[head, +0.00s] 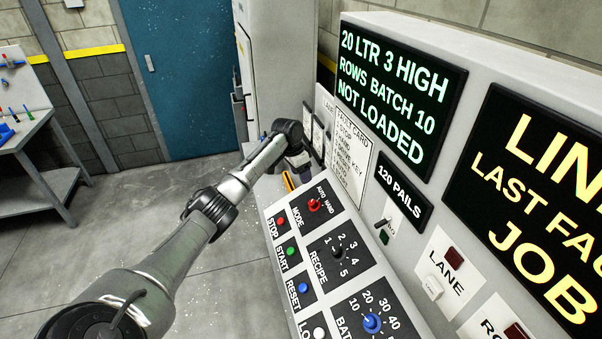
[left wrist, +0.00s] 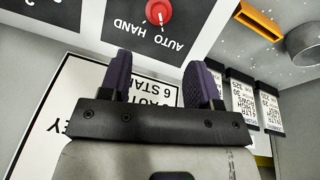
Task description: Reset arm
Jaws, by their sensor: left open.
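My left arm reaches in from the lower left of the head view to the control console (head: 262,212). Its gripper (head: 301,168) is at the console's far left end, small and partly hidden by the wrist. In the left wrist view the two purple-padded fingers (left wrist: 161,85) stand apart with nothing between them. Beyond them are the red MODE knob (left wrist: 158,12), labelled AUTO and HAND, and part of the white fault card (left wrist: 65,105). The MODE knob also shows in the head view (head: 313,205), to the right of and below the gripper. My right gripper is out of view.
The console carries STOP, START and RESET buttons, a RECIPE knob (head: 337,252) and a blue BATCH knob (head: 372,323). A screen (head: 400,85) reads "NOT LOADED". White tags (left wrist: 241,98) hang near the gripper. A workbench (head: 40,130) stands left; open floor lies between.

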